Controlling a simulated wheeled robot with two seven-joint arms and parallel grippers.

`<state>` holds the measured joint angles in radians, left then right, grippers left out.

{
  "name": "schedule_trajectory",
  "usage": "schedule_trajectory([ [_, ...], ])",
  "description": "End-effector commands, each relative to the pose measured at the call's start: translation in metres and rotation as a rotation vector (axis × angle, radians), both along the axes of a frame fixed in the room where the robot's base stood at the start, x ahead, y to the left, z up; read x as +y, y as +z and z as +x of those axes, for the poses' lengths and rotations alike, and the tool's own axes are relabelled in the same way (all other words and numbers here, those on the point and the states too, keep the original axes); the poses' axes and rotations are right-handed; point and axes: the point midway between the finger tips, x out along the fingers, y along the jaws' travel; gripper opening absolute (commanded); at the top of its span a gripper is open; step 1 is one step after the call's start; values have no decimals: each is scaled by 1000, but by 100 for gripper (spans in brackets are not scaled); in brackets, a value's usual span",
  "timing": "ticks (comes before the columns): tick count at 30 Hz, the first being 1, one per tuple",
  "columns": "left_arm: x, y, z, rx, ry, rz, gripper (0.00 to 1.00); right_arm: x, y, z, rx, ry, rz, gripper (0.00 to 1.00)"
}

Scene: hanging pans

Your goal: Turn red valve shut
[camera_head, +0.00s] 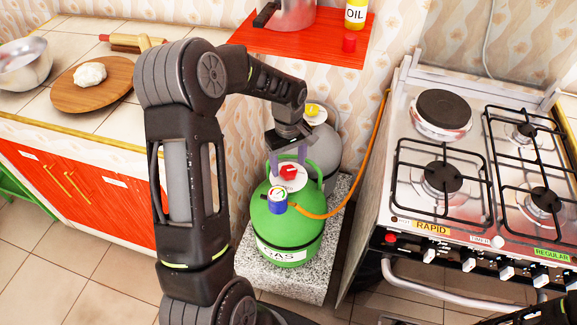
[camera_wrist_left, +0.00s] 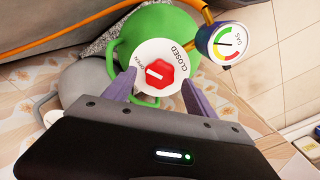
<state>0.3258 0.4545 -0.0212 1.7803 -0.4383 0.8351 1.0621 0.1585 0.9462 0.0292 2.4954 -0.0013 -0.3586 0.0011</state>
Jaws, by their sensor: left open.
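The red valve (camera_head: 289,172) sits on a white round plate on top of the green gas bottle (camera_head: 290,240). In the left wrist view the red valve (camera_wrist_left: 159,73) is a lobed knob with a white pointer mark, and the plate (camera_wrist_left: 160,48) reads OPEN and CLOSED. The mark points toward the OPEN side. My left gripper (camera_head: 289,155) is open just above the valve. In the left wrist view its two purple fingers (camera_wrist_left: 159,88) stand on either side of the knob, with a gap to it. My right gripper does not show.
A gauge (camera_head: 277,200) and orange hose (camera_head: 340,205) join the green bottle. A grey bottle (camera_head: 325,145) stands behind it. The red shelf (camera_head: 310,45) hangs above. The stove (camera_head: 470,170) is to the right, the counter (camera_head: 60,115) to the left.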

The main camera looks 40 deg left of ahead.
Motion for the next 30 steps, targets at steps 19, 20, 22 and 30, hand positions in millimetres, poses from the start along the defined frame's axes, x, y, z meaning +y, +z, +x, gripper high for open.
schedule_trajectory([
  [19,0,-21,0,-1,0,0,52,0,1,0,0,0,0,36],
  [20,0,-21,0,-1,0,0,49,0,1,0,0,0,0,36],
  [22,0,-21,0,-1,0,0,44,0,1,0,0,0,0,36],
  [30,0,-20,0,-1,0,0,22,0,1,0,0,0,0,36],
])
